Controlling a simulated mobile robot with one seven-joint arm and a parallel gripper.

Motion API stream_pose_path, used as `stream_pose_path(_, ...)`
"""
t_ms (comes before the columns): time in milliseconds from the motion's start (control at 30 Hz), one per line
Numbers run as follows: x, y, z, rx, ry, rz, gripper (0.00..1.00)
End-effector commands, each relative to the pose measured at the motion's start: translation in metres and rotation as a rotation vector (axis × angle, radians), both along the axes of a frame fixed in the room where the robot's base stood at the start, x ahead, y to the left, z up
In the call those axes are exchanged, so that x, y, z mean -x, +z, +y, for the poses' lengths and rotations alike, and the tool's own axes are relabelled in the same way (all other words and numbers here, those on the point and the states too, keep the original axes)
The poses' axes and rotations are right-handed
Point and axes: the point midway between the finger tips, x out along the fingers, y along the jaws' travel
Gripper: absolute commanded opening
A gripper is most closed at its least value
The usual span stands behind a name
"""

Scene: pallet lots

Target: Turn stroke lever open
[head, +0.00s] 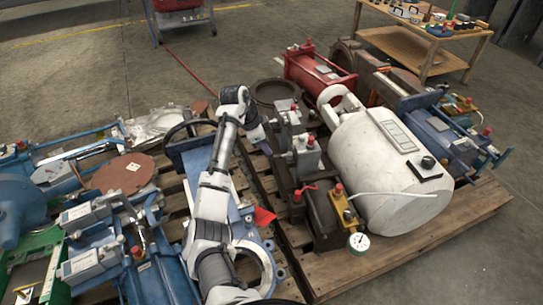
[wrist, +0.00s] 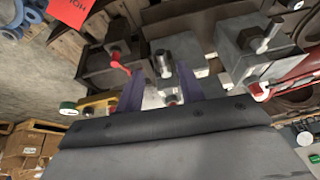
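My gripper (wrist: 160,76) shows in the wrist view as two dark purple fingers standing apart, with a gap between them. A metal cylinder (wrist: 162,62) on a grey block shows between and beyond the fingertips; contact cannot be told. A small red lever (wrist: 120,62) sits on a dark block to the left of the fingers. In the head view my gripper (head: 264,143) is near the grey valve blocks (head: 305,157), and its fingers are too small to read. A red lever (head: 305,189) shows on the dark block there. No label tells which part is the stroke lever.
A large white tank (head: 375,165) stands right of the blocks on the wooden pallet (head: 340,285). A pressure gauge (head: 358,242) is at the front. Blue machinery (head: 165,270) and a red tag (head: 264,216) are near my arm. A wooden bench (head: 425,60) is behind.

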Motion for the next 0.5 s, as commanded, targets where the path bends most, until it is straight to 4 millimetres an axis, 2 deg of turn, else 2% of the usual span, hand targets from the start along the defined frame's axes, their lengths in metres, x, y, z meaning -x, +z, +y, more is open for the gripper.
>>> stream_pose_path(33, -0.001, -0.014, -0.004, 0.0, 0.0, 0.002, 0.38)
stream_pose_path(200, -0.006, -0.04, -0.014, -0.001, 0.001, 0.002, 0.38)
stream_pose_path(500, -0.009, -0.055, -0.021, 0.0, 0.001, -0.002, 0.38)
